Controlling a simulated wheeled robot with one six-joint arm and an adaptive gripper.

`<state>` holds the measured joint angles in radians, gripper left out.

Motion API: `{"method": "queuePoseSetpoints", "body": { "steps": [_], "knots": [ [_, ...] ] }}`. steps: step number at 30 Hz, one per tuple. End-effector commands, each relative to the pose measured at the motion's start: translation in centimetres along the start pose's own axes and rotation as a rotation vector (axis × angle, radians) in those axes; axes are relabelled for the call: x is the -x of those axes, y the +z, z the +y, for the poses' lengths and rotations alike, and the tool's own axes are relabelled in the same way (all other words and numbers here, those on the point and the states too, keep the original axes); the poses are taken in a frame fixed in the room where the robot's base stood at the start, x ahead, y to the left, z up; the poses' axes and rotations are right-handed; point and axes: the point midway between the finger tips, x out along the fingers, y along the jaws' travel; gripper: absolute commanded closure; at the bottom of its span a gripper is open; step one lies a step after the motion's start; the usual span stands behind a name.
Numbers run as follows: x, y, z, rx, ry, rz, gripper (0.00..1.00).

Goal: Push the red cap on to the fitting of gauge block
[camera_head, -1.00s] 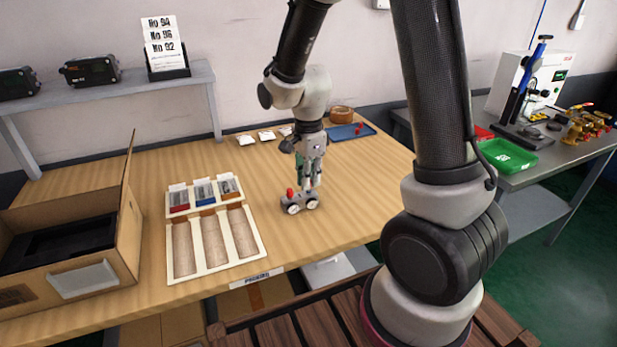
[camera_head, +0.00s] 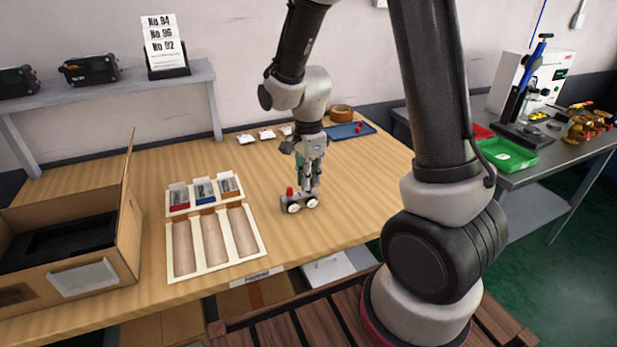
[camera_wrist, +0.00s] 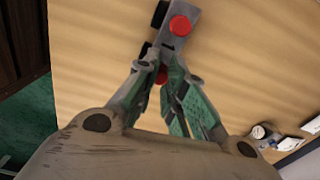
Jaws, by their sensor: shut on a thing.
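The gauge block (camera_head: 301,204) is a small grey block with two round white dials, standing on the wooden table. One red cap (camera_head: 290,191) sits upright on its left end; it also shows in the wrist view (camera_wrist: 181,25). My gripper (camera_head: 308,188) points down over the block's right end. In the wrist view my gripper (camera_wrist: 161,66) is shut on a second red cap (camera_wrist: 163,75), partly hidden between the fingertips. The fitting under this cap is hidden, so I cannot tell whether the cap touches it.
A cream divided tray (camera_head: 210,272) lies left of the block, and an open cardboard box (camera_head: 124,235) stands farther left. A blue tray (camera_head: 340,133) with small red pieces is at the back. The table right of the block is clear.

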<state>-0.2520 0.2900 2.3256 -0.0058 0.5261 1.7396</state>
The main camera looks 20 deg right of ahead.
Motion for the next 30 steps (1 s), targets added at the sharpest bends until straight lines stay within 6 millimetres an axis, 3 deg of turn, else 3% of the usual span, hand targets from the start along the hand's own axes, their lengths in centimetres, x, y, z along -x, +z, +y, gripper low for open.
{"method": "queuePoseSetpoints", "body": {
  "steps": [19,21,24,30],
  "knots": [
    [-1.02,0.00,0.01,0.000,0.001,0.000,0.96],
    [-1.00,0.00,-0.01,0.000,0.000,0.000,0.78],
    [-0.99,0.00,0.00,0.000,0.000,0.000,0.63],
    [-0.98,0.00,0.00,0.000,0.000,0.000,0.63]
  ]
}}
